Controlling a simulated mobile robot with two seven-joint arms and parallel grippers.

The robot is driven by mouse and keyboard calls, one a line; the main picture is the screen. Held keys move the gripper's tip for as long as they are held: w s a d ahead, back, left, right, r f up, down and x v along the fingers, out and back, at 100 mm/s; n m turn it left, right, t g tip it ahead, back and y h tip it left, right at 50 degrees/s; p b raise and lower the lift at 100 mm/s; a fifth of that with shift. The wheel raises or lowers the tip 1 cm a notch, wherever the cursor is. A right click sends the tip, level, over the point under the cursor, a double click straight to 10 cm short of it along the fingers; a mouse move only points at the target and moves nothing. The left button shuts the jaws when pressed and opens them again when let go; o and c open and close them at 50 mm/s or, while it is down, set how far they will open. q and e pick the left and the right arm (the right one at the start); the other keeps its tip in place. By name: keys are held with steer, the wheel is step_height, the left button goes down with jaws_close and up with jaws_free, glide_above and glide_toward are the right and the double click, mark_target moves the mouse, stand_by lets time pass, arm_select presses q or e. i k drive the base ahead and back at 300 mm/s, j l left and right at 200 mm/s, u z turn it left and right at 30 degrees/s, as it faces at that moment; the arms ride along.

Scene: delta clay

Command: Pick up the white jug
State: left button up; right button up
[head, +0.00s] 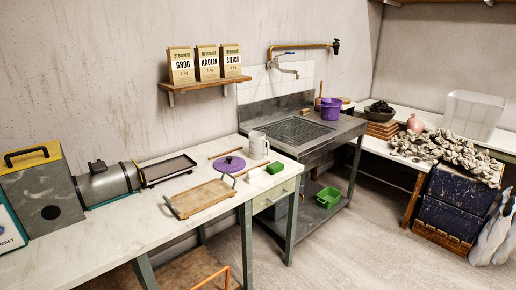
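The white jug (258,145) stands upright on the pale worktop, near its right end, close to the metal sink unit. Its handle side is too small to make out clearly. A purple round lid-like disc (229,164) lies to its left and a little nearer. Neither of my grippers shows in the head view.
A wooden board (200,198) lies at the worktop's front edge, with a dark tray (168,169) behind it. The sink (300,130) with a purple bucket (331,108) adjoins on the right. Open floor (370,240) lies in front.

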mark_target(257, 141)
steer(key=i+l, duration=0.25)
steer(key=i, duration=0.35)
steer(key=i+l+z, duration=0.1)
steer(key=i+l, duration=0.15)
steer(key=i, duration=0.35)
steer(key=i+l+z, duration=0.1)
steer(key=i, duration=0.5)
steer(key=i+l, duration=0.3)
steer(key=i, duration=0.3)
